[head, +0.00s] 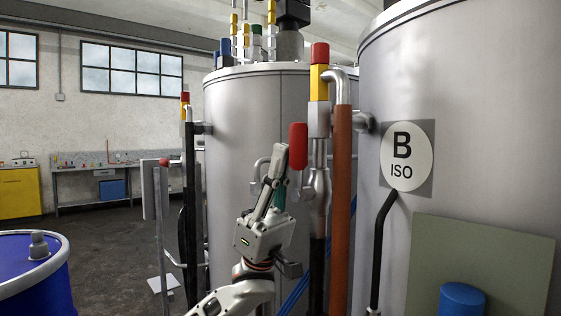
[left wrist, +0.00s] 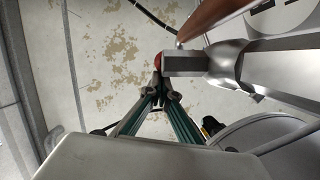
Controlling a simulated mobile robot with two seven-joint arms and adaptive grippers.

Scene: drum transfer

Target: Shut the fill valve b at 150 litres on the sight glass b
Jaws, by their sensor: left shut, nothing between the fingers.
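The large steel tank marked "B ISO" (head: 455,110) stands at the right in the head view. Beside it a steel pipe with a valve body (head: 319,185) carries an upright red handle (head: 298,147), apparently fill valve b. My left gripper (head: 281,152) is shut and empty, its fingers pointing up just left of the red handle. In the left wrist view the fingertips (left wrist: 160,90) are close to a red end (left wrist: 158,60) beside a steel fitting; I cannot tell whether they touch. I cannot make out a sight glass or its level. My right gripper is not in view.
A brown-red pipe (head: 341,200) runs down right of the valve. Another steel tank (head: 240,130) stands behind my left arm. A blue drum (head: 30,275) is at lower left, and a blue cylinder (head: 462,299) at lower right. Open floor (head: 110,240) lies left.

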